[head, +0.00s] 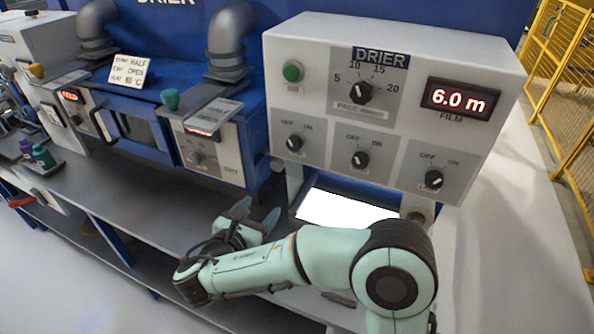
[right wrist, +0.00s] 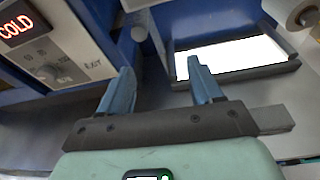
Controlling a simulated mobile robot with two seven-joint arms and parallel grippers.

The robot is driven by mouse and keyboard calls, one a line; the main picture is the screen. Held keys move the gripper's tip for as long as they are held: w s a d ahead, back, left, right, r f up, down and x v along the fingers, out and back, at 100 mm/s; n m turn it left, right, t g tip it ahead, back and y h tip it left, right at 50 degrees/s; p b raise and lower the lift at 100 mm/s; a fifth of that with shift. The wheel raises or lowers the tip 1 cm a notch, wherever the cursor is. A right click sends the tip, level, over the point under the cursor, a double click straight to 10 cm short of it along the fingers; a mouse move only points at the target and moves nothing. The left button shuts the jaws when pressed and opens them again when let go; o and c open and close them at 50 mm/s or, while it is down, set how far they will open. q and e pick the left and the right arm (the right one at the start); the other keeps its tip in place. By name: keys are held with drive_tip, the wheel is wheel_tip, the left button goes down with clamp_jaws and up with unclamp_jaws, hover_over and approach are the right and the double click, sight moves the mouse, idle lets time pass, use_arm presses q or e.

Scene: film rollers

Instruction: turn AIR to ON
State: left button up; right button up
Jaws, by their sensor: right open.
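The white DRIER panel (head: 400,60) carries a row of three black OFF/ON knobs: a left knob (head: 294,143), a middle knob (head: 360,159) and a right knob (head: 433,179). The names under them are too small to read, so I cannot tell which is AIR, and their pointer settings are unclear. My right gripper (head: 257,215) is open and empty, below and left of the panel, apart from all knobs. Its two blue fingers also show spread in the right wrist view (right wrist: 160,70). My left gripper is not in view.
A larger speed dial (head: 360,91), a green button (head: 292,72) and a red 6.0 m display (head: 460,100) are on the same panel. A lit white plate (head: 345,208) lies below it. The blue drier with an EXIT dial (head: 197,158) stands left. A yellow fence (head: 565,90) is at right.

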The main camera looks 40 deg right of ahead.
sight(292, 146)
wheel_tip(292, 146, up, 9)
drive_tip(key=s+d+m+h, duration=0.1)
drive_tip(key=s+d+h, duration=0.1)
drive_tip(key=h, duration=0.1)
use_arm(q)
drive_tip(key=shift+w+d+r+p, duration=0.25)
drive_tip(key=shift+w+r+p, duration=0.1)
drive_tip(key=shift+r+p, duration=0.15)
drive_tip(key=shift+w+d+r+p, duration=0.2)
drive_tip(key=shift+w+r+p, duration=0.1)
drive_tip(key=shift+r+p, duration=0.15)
use_arm(e)
drive_tip(key=shift+t, duration=0.3)
drive_tip(key=x, duration=1.2)
drive_tip(key=shift+w+d+f, duration=0.1)
drive_tip(key=shift+w+f, duration=0.1)
drive_tip(key=shift+w, duration=0.3)
drive_tip(key=c, duration=1.1)
